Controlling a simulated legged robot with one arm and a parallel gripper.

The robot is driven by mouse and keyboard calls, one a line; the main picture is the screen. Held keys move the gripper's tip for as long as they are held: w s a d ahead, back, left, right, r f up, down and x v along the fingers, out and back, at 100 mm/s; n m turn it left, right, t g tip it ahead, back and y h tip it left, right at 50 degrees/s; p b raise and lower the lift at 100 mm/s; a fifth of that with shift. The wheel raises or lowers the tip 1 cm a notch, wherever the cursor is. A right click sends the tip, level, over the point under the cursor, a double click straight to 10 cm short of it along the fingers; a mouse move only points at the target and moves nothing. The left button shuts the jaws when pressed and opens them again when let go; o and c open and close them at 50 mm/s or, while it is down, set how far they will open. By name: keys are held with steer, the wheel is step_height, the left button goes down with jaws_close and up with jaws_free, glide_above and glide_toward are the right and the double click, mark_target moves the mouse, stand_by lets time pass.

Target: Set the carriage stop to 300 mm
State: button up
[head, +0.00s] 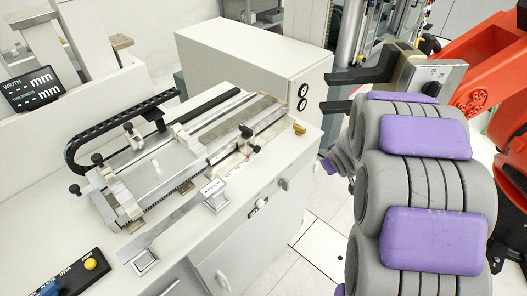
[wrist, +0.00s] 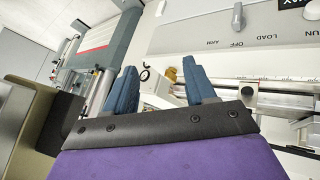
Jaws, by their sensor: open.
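In the wrist view, my gripper (wrist: 160,64) has two blue fingertips spread well apart with nothing held between them. A small brass-coloured knob (wrist: 171,74) shows beyond the gap, near the right fingertip; contact cannot be told. Right of the fingers is a pale scale (wrist: 296,80) with fine marks, alongside metal rails; its numbers are too small to read. In the head view, a metal rail assembly (head: 180,150) with black knobs lies on the white bench, with a brass piece (head: 299,129) at its right end. I cannot tell which part is the carriage stop or its setting.
In the head view, a black cable chain (head: 110,117) arches over the rails, a white cabinet (head: 250,65) stands behind, and a control box (head: 75,275) sits at front left.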

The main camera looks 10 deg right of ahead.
step_height(320, 180, down, 2)
steer(key=w+y, duration=0.1)
steer(key=w, duration=0.2)
steer(key=n+t+y, duration=0.4)
steer(key=t+y, duration=0.3)
steer(key=y, duration=0.5)
glide_toward(258, 151)
steer(key=b+x, duration=0.1)
steer(key=x, duration=0.7)
steer(key=shift+a+r+b, duration=0.1)
steer(key=shift+a+b, duration=0.1)
steer(key=shift+b, duration=0.15)
steer(key=shift+w, duration=0.3)
steer(key=shift+w+d, duration=0.25)
steer(key=shift+w, duration=0.05)
